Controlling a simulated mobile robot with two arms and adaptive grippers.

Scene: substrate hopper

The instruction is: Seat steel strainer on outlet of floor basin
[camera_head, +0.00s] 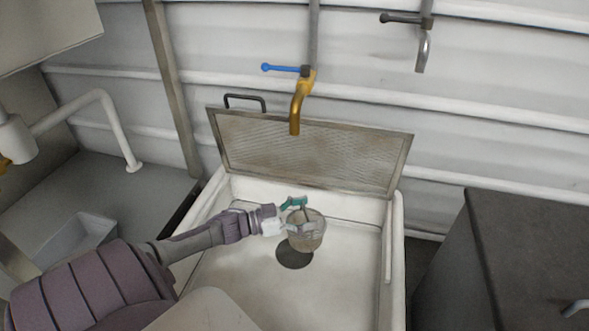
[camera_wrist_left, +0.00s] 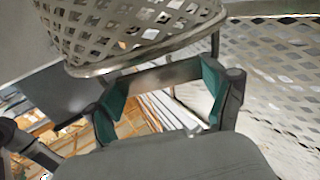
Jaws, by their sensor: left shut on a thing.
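The steel strainer (camera_head: 307,240) is a perforated basket above the white floor basin (camera_head: 240,291). My left gripper (camera_head: 297,214) is shut on its handle. In the left wrist view, a flat metal strip of the strainer (camera_wrist_left: 130,30) runs between the teal pads of the left gripper (camera_wrist_left: 162,92), with the basket at the top left. The outlet (camera_head: 294,256) is a dark round hole in the basin floor. In the head view the strainer overlaps its upper right edge; the exact height gap is unclear. My right gripper is in neither view.
A perforated grate (camera_head: 310,155) stands raised along the basin's back edge. A brass tap (camera_head: 300,100) with a blue lever hangs above it. A dark-topped cabinet (camera_head: 530,235) stands at the right, and a grey counter (camera_head: 100,195) at the left. The basin floor is otherwise clear.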

